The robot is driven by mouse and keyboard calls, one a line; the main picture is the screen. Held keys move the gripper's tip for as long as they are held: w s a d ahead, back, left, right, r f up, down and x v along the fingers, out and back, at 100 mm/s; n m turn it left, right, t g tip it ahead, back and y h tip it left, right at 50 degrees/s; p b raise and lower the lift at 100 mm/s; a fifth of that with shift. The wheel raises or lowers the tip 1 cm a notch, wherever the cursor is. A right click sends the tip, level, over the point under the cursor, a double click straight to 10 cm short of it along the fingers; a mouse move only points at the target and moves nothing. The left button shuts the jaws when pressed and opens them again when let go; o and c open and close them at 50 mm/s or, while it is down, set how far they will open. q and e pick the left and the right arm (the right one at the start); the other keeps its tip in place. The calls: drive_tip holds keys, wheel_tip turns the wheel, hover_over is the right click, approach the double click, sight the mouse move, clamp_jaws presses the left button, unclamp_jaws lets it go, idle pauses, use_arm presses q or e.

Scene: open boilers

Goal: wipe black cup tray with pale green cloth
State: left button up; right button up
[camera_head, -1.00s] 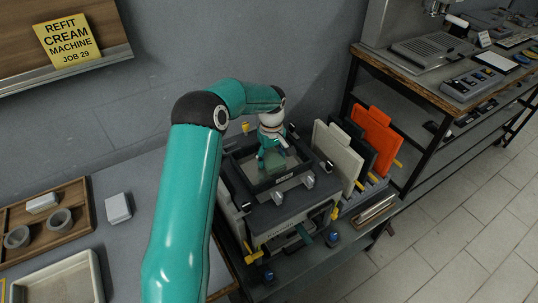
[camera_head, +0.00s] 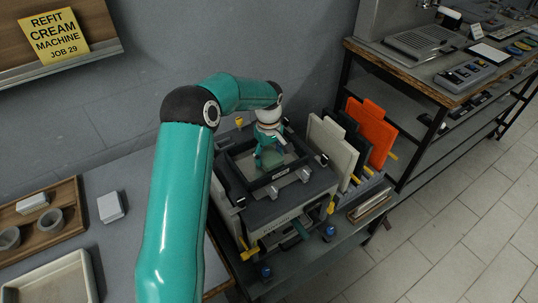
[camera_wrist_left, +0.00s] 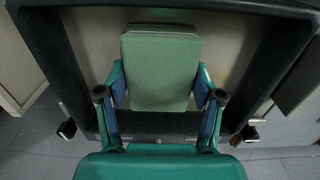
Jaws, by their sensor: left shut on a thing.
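The black cup tray (camera_head: 236,170) sits on top of the boxy machine in the head view. It has a raised dark rim and a paler floor. In the left wrist view its dark rim (camera_wrist_left: 45,50) frames the picture. My left gripper (camera_head: 270,157) is over the inside of the tray, pointing down. The pale green cloth (camera_wrist_left: 160,75) is a folded, flat pad between its two fingers, which are shut on it. The cloth appears at or close to the tray floor; contact cannot be told. My right gripper is not in view.
Upright white (camera_head: 328,145) and orange (camera_head: 370,132) panels stand right of the machine, with a dark one between them. A wooden tray with cups (camera_head: 60,235) and a small white block (camera_head: 111,207) lie left. A grey wall stands behind.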

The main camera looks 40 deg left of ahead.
use_arm(q)
drive_tip(key=shift+w+a+f, duration=0.15)
drive_tip(key=shift+a+f, duration=0.05)
drive_tip(key=shift+a, duration=0.6)
drive_tip(key=shift+r+p, duration=0.5)
drive_tip(key=shift+p, duration=0.05)
drive_tip(key=shift+r+p, duration=1.45)
drive_tip(key=shift+r, duration=1.1)
drive_tip(key=shift+w, duration=0.1)
drive_tip(key=shift+r+p, duration=1.05)
drive_tip(key=shift+r, duration=0.45)
